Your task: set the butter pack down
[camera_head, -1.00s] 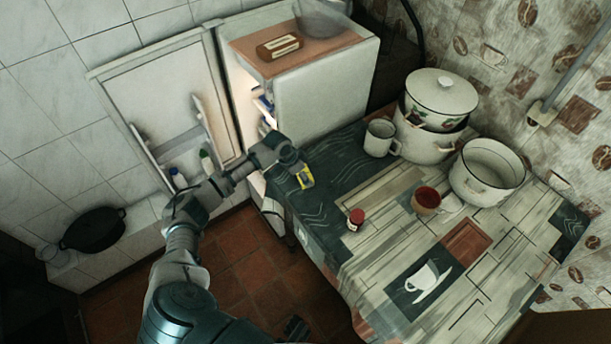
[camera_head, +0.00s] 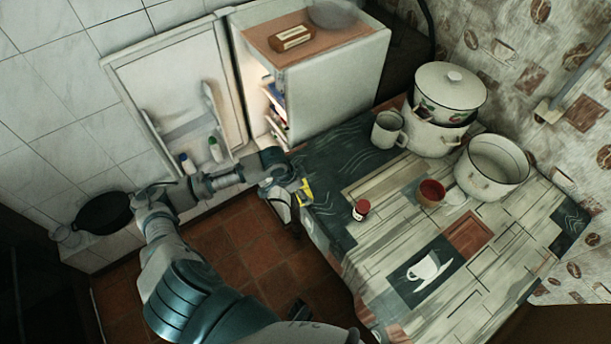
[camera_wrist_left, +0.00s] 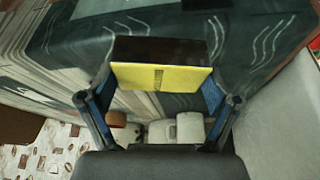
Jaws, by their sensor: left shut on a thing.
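The butter pack (camera_head: 306,190) is a small yellow block at the table's left edge, beside the fridge, in the head view. In the left wrist view it shows a yellow face (camera_wrist_left: 160,77) and a dark brown side. My left gripper (camera_head: 296,190) is shut on it, with one finger at each end in the wrist view. The pack is partly hidden by the gripper in the head view. I cannot tell whether it touches the tablecloth (camera_head: 345,150). My right gripper is not in view.
The fridge (camera_head: 335,85) stands open behind the gripper, its door (camera_head: 180,90) swung left. A red jar (camera_head: 361,209), a mug (camera_head: 388,130), a brown cup (camera_head: 430,193), an open pot (camera_head: 490,168) and stacked pots (camera_head: 445,95) stand on the table. The dark cloth near the fridge is clear.

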